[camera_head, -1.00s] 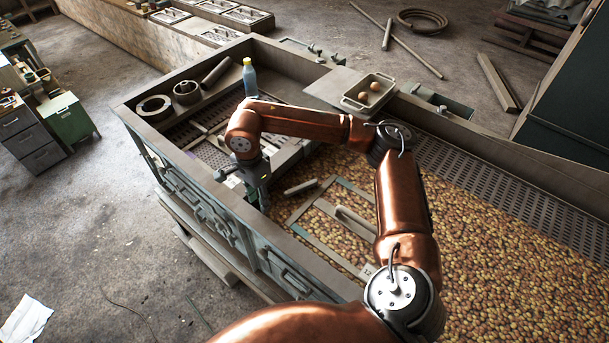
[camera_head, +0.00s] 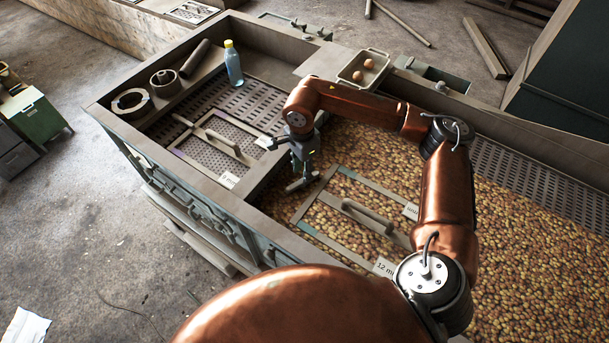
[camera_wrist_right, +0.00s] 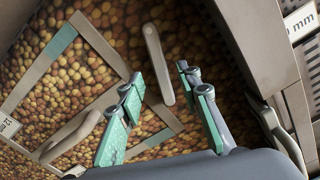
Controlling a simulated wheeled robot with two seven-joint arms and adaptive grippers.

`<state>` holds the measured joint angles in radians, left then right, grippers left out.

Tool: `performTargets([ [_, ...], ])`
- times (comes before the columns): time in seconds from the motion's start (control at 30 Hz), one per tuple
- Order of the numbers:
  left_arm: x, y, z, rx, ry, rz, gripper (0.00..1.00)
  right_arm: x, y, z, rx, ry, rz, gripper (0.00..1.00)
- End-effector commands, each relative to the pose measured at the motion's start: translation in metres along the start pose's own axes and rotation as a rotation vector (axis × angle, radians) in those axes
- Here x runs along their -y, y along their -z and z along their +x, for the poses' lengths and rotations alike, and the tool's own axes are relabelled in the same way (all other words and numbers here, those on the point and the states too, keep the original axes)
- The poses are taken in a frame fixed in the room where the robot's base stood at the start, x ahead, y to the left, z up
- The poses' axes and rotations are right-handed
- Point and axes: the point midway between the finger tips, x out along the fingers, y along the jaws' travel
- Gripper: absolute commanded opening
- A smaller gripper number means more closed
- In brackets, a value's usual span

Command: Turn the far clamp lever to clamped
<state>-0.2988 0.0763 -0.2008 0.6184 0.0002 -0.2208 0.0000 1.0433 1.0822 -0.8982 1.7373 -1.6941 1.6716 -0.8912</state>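My right gripper (camera_head: 302,184) points down just inside the grain bed, by the divider and the far left corner of the 12 mm screen frame (camera_head: 309,205). In the right wrist view the gripper (camera_wrist_right: 160,105) is open, fingers well apart with nothing between them. A grey rounded lever bar (camera_wrist_right: 157,65) lies beyond the fingertips, apart from them as far as I can tell. In the head view the gripper largely covers that lever. Another short grey bar (camera_head: 182,120) lies by the left screen frame. I cannot read any clamped marking. My left gripper is out of view.
The 12 mm screen has a raised handle (camera_head: 368,215). The divider wall (camera_head: 262,180) stands close left of my gripper.

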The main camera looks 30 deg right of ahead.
Motion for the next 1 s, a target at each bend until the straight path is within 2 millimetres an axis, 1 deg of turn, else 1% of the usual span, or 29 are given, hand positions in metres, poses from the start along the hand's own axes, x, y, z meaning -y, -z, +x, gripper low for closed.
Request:
performTargets([
  [0.03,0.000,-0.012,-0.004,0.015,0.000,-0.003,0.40,-0.001,0.000,0.008,0.001,-0.002,0.002,0.32],
  [0.1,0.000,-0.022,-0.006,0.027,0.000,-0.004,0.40,-0.001,0.001,0.018,0.000,-0.003,0.003,0.32],
  [0.17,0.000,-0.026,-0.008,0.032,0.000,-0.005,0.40,-0.001,0.001,0.025,0.000,-0.001,0.004,0.32],
  [0.23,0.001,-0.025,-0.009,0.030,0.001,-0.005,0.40,-0.001,0.001,0.031,0.001,-0.001,0.004,0.32],
  [0.33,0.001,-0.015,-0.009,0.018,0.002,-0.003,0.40,-0.001,0.002,0.037,0.000,0.000,0.004,0.32],
  [0.5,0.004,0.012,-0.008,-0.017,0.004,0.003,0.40,-0.001,0.002,0.039,-0.001,0.001,0.003,0.32],
  [0.6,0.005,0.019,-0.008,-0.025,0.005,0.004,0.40,-0.001,0.001,0.039,-0.001,0.001,0.003,0.32],
  [0.77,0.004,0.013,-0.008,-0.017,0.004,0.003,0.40,0.000,0.001,0.039,0.000,0.001,0.003,0.22],
  [1.0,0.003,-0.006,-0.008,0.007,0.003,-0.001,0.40,0.000,0.001,0.038,0.000,0.001,0.003,0.05],
])
